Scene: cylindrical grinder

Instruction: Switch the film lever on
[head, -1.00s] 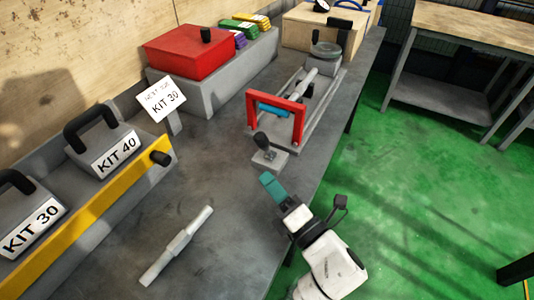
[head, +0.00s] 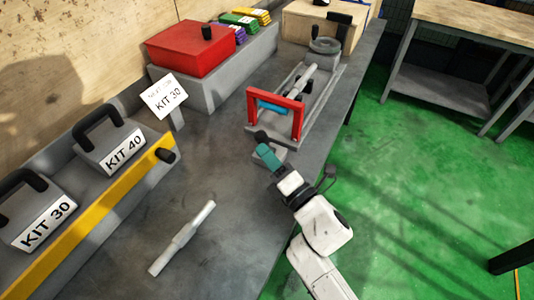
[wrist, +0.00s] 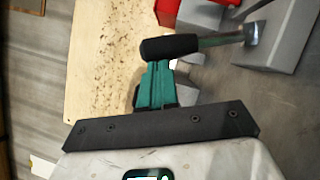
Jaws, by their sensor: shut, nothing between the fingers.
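The lever has a black grip (head: 261,136) and stands on a small grey block (head: 281,154) at the near end of the red-framed machine. In the wrist view its black grip (wrist: 170,47) lies across just beyond my fingertips, with a metal rod running right to the grey block (wrist: 265,45). My gripper (head: 265,152) has teal fingers, shut and empty, right beside the grip. In the wrist view the shut fingers (wrist: 155,80) overlap the grip's lower edge; I cannot tell whether they touch. My gripper partly hides the block in the head view.
The red frame (head: 276,105) with a blue cylinder stands just behind the lever. A pale stepped shaft (head: 182,238) lies on the grey bench. The yellow-edged kit rack (head: 95,225) is at left, a red box (head: 190,48) behind. Green floor is open at right.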

